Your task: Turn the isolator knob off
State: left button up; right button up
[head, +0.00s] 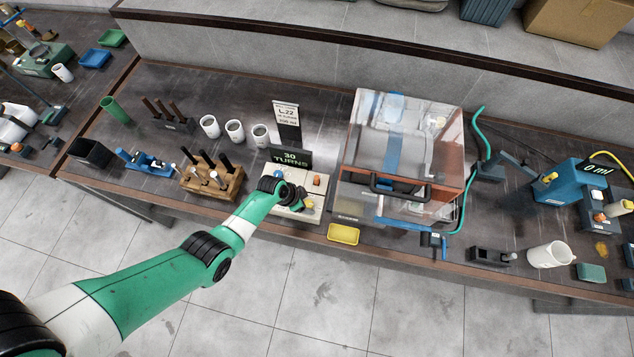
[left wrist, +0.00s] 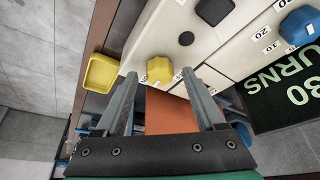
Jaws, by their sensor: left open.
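A pale control box (head: 283,218) stands near the bench's front edge. On it the left wrist view shows a faceted yellow knob (left wrist: 160,70), a blue knob (left wrist: 300,25) beside a numbered scale, and dark round parts (left wrist: 186,38). No label names the isolator knob; the yellow knob is the one at my fingertips. My left gripper (head: 298,201) is over the box, partly hiding it. In the left wrist view the open fingers (left wrist: 160,78) lie on either side of the yellow knob, with nothing held. I cannot tell whether they touch it. My right gripper is not in view.
A clear-walled cabinet (head: 440,150) stands close right of the box. A yellow tray (head: 343,234) lies in front of it. The "30 TURNS" display (head: 291,158) is behind the box, and a wooden rack (head: 211,181) is to its left. An orange block (left wrist: 168,112) shows between my fingers.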

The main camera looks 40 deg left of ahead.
pick_arm(q)
jog(key=shift+f, duration=0.15)
jog(key=shift+c, duration=0.4)
grip_shut()
